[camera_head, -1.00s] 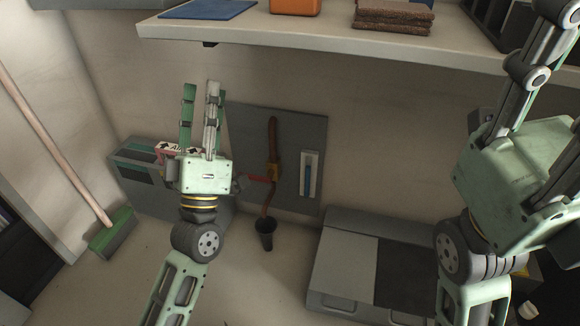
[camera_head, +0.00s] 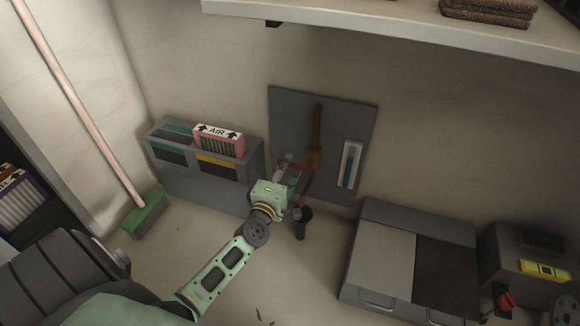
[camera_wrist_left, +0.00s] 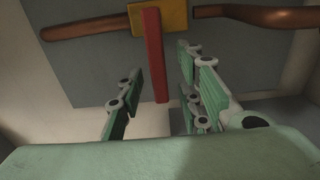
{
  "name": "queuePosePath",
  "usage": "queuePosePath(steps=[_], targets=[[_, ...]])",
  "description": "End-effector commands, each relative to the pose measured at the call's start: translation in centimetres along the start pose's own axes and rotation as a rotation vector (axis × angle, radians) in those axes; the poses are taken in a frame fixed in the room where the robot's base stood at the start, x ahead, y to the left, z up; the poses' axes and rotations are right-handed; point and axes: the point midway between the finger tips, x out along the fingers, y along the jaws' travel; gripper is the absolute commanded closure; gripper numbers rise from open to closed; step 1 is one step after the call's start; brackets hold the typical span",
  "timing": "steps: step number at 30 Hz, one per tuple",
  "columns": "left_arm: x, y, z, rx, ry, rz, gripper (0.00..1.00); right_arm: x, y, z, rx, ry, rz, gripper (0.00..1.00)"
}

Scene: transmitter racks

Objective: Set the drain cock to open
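The drain cock is a brown pipe (camera_head: 317,124) with an orange-yellow valve body (camera_head: 313,160) on a grey wall panel (camera_head: 290,115). In the left wrist view the valve body (camera_wrist_left: 172,17) is at the top. Its red lever (camera_wrist_left: 153,55) sticks out from it at right angles to the pipe. My left gripper (camera_head: 291,176) is beside the valve. In the wrist view its fingers (camera_wrist_left: 158,68) are apart, with the lever showing between them; contact cannot be seen. In the head view the gripper partly hides the lever. My right gripper is out of view.
A dark cup (camera_head: 302,226) stands below the pipe. A blue-and-white strip (camera_head: 350,165) is on the panel. A grey bin with an AIR box (camera_head: 218,138) stands left, a grey case (camera_head: 380,262) right. A shelf (camera_head: 400,28) overhangs above. A broom (camera_head: 146,212) leans left.

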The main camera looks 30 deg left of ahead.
Motion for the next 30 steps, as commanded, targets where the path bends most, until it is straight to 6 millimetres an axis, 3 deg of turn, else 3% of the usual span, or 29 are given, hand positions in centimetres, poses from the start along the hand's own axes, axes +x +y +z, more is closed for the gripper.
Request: queuePosePath(steps=[4, 14, 25, 30], targets=[[1.4, -0.1, 0.0, -0.001, 0.000, 0.001, 0.67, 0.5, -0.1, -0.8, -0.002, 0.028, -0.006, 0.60], [1.8, 0.0, 0.0, 0.001, 0.000, 0.000, 0.68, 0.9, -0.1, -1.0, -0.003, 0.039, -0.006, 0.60], [1.8, 0.0, 0.0, 0.001, -0.001, 0.000, 1.00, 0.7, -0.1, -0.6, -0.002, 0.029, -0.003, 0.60], [1.7, 0.0, 0.0, 0.001, -0.001, 0.000, 1.00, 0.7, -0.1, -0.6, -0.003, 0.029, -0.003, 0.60]])
